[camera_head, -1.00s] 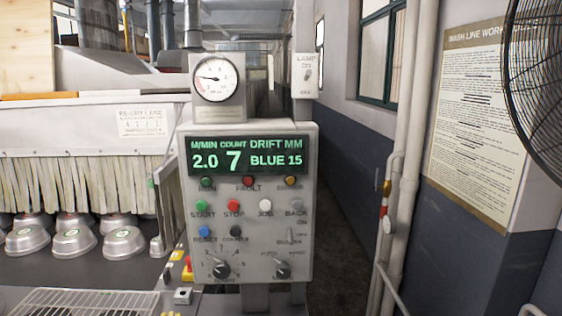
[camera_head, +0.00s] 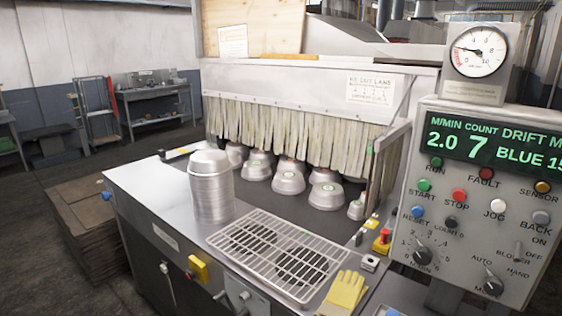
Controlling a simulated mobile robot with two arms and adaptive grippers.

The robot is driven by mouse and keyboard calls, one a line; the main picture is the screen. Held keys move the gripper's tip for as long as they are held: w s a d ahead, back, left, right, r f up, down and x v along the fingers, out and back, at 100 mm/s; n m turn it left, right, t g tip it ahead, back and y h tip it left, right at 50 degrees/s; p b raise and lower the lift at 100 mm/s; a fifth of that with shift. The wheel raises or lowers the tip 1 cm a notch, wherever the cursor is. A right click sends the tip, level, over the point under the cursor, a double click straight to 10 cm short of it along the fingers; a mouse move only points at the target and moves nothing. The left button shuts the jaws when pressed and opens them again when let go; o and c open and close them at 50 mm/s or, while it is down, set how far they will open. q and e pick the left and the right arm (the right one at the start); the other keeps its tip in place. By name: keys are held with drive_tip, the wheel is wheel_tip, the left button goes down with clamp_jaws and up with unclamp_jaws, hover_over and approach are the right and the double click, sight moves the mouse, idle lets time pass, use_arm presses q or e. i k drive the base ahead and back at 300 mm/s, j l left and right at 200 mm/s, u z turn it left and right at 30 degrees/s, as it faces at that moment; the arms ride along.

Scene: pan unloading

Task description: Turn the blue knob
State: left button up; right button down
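A small blue knob (camera_head: 106,196) sticks out at the left end of the steel machine table (camera_head: 150,190). A small blue button (camera_head: 418,212) labelled RESET is on the grey control panel (camera_head: 470,270) at the right. The panel's green display (camera_head: 490,142) reads 2.0, 7 and BLUE 15, and its right edge is cut off. Neither of my grippers is in view.
A stack of metal pans (camera_head: 210,185) stands on the table beside a wire rack (camera_head: 283,255). Several pans (camera_head: 288,180) sit by the strip curtain (camera_head: 300,125). Yellow gloves (camera_head: 345,292) lie at the front. A brown stack (camera_head: 85,225) stands left of the machine.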

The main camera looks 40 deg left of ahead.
sight(105, 196)
drive_tip(key=u, duration=2.45)
drive_tip(key=i+j, duration=0.15)
drive_tip(key=i, duration=0.3)
drive_tip(key=i+j+z, duration=0.1)
drive_tip(key=i, duration=0.3)
drive_tip(key=i+j+z, duration=0.1)
drive_tip(key=i, duration=0.35)
drive_tip(key=j, duration=0.1)
